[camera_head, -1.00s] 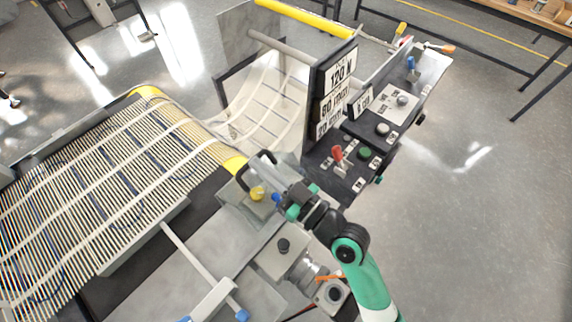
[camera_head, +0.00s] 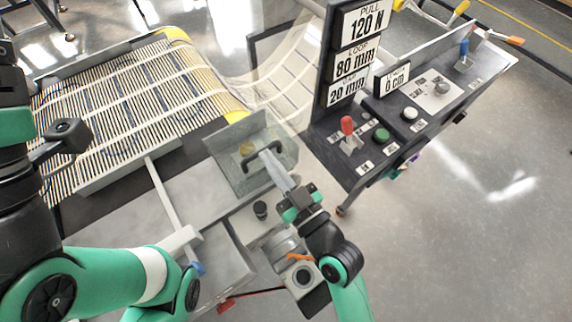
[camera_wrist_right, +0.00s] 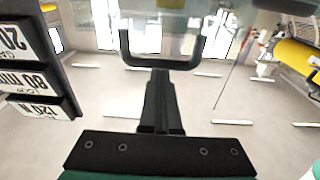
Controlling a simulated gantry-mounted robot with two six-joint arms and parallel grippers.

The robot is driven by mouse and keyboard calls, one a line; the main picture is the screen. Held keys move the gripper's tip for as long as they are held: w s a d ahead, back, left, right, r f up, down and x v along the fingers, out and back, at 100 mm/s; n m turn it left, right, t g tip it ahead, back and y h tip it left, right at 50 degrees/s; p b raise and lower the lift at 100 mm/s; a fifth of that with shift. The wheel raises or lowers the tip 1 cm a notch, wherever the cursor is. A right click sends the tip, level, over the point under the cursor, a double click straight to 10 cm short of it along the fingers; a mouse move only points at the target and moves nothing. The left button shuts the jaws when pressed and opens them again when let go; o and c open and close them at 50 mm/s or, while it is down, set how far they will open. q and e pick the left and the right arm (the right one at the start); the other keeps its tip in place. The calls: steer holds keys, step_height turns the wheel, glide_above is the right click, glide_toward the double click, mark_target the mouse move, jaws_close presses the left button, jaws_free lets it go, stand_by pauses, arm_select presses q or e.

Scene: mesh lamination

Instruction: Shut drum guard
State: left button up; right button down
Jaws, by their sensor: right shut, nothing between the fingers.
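The drum guard (camera_head: 284,142) is a clear panel with a black bar handle at the right end of the roller bed. Its handle (camera_head: 272,147) also shows as a black U-shaped handle in the right wrist view (camera_wrist_right: 160,64). My right gripper (camera_head: 265,157) is shut and empty, its fingertips at the handle. In the right wrist view the fingertips (camera_wrist_right: 160,76) lie against or just before the handle's crossbar; I cannot tell if they touch.
A sign post (camera_head: 330,62) rises beside the guard. The slatted belt (camera_head: 140,105) lies left. A black knob (camera_head: 260,209) sits below the guard.

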steer(key=shift+a+f+g, duration=0.1)
steer(key=shift+f+g, duration=0.2)
steer(key=shift+f, duration=0.9)
steer(key=s+d+r, duration=0.1)
steer(key=s+d, duration=0.3)
steer(key=s, duration=0.2)
steer(key=shift+d+r+p, duration=0.2)
steer(key=shift+r+p, duration=0.1)
